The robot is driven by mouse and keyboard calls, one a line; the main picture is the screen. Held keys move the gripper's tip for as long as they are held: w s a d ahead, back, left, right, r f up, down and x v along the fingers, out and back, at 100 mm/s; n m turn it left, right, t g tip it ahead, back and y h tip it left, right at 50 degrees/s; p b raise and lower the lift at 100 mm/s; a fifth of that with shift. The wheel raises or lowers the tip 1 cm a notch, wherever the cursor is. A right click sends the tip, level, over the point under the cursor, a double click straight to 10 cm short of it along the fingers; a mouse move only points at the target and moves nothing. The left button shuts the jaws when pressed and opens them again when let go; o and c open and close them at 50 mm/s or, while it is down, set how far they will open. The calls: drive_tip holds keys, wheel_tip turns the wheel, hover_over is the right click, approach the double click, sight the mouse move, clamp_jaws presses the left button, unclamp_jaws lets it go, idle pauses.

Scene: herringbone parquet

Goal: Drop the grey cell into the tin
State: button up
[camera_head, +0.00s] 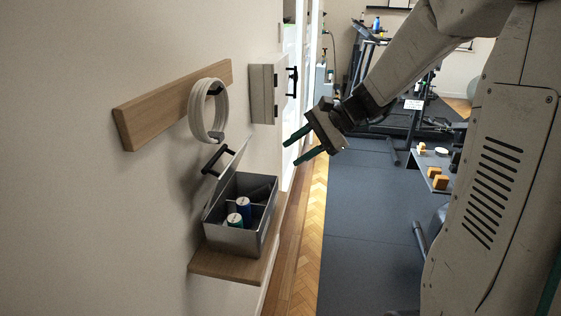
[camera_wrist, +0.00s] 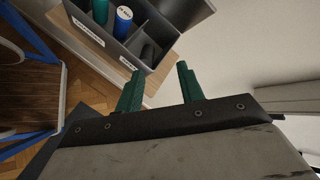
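The tin (camera_head: 234,239) is a grey metal box on a small wooden wall shelf, its lid (camera_head: 226,178) raised against the wall side. Inside, dividers separate compartments; a blue cell (camera_head: 244,206) and a teal cell (camera_head: 235,220) with pale tops stand upright in the near part. In the wrist view the tin (camera_wrist: 160,71) is at the top, with the blue cell (camera_wrist: 123,20) in it.
A wooden rail (camera_head: 170,103) with a coiled white cable (camera_head: 208,112) and a pale wall cabinet (camera_head: 268,90) are on the left wall. The wooden shelf (camera_head: 228,264) holds the tin. A grey bench with orange blocks (camera_head: 440,182) stands at right. The dark floor mat (camera_head: 365,230) between is open.

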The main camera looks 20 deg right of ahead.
drive_tip(key=s+a+r+n+g+h, duration=0.1)
drive_tip(key=s+a+n+g+h, duration=0.15)
drive_tip(key=s, duration=0.45)
drive_tip(key=s+a+r+n+g+h, duration=0.1)
drive_tip(key=s+a+r+n, duration=0.2)
drive_tip(key=s, duration=0.4)
drive_tip(key=s+d+f+n+h, duration=0.1)
drive_tip(key=s+f+n+h, duration=0.2)
drive_tip(key=s, duration=0.9)
drive_tip(key=n+h, duration=0.3)
drive_tip(key=n, duration=0.2)
drive_tip(key=shift+s+d+t, duration=0.3)
drive_tip(key=shift+d+t, duration=0.05)
drive_tip(key=shift+d, duration=0.05)
